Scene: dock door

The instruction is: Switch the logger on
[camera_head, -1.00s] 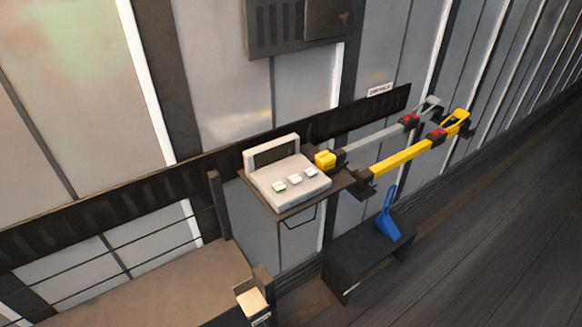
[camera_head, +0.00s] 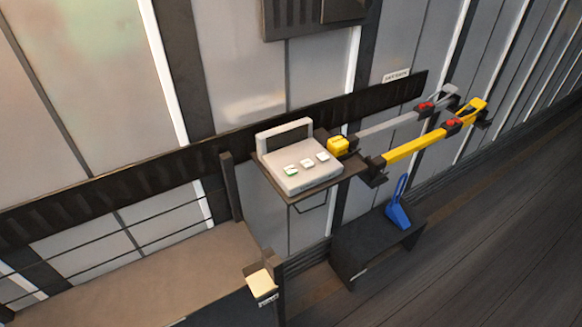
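The logger (camera_head: 298,174) is a light grey box with a raised carrying handle (camera_head: 284,133) at its back. It rests on a dark shelf (camera_head: 333,182) fixed at the wall, near the middle of the head view. Three small buttons sit in a row on its top: a green-marked one (camera_head: 291,171) at the left, then a white one (camera_head: 307,163) and another white one (camera_head: 322,156). Neither of my grippers shows in this view.
A small yellow block (camera_head: 338,146) sits right of the logger. Grey (camera_head: 390,128) and yellow (camera_head: 415,146) bars with red parts extend rightward. A blue tool (camera_head: 398,207) stands on a low dark bench (camera_head: 378,240). A brown surface (camera_head: 170,275) lies at lower left; floor at right is clear.

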